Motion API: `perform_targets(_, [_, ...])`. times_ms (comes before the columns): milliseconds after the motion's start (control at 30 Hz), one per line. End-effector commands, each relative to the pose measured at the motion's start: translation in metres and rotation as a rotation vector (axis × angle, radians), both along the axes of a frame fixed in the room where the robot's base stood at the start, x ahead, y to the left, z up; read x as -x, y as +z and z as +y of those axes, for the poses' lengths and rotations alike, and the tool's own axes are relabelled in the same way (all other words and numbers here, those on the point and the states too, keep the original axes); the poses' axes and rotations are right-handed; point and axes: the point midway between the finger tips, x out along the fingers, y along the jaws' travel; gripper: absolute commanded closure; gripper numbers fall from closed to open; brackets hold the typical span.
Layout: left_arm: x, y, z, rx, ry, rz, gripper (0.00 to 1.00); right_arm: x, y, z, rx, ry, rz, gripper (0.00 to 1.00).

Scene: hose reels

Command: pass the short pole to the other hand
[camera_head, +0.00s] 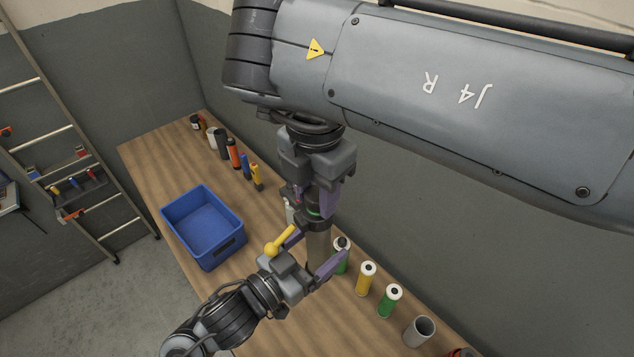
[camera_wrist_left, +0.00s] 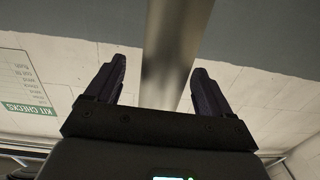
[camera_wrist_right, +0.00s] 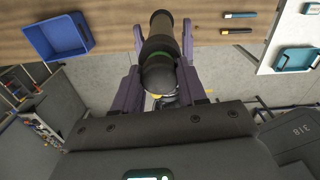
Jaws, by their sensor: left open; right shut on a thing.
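The short pole (camera_head: 318,240) hangs upright, with a grey lower part and a dark upper end with a green ring. My right gripper (camera_head: 314,194) points down and is shut on the dark upper end; the right wrist view shows the pole's rounded end (camera_wrist_right: 158,72) between its fingers. My left gripper (camera_head: 319,245) is below, open, its purple fingers on either side of the pole's grey part. In the left wrist view the grey pole (camera_wrist_left: 172,55) runs between the spread fingers, with a gap on both sides. The pole's lower end is hidden behind my left gripper.
A blue bin (camera_head: 208,228) stands on the wooden table (camera_head: 165,165). Several bottles and cans line the wall side, including a yellow one (camera_head: 366,278) and a grey cup (camera_head: 419,331). A ladder (camera_head: 100,190) leans at left.

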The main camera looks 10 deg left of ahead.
Motion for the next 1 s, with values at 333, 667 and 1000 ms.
perform_targets(333, [0.037,-0.001,0.030,-0.004,-0.001,0.002,0.18,0.000,0.001,0.000,-0.001,-0.001,-0.001,1.00])
perform_targets(667, [0.077,-0.001,0.064,-0.003,-0.001,0.002,0.18,0.000,0.001,0.000,-0.001,-0.001,-0.001,1.00])
perform_targets(1000, [0.086,-0.007,0.080,-0.070,0.030,-0.008,0.18,0.000,0.001,0.000,-0.001,-0.001,-0.001,1.00])
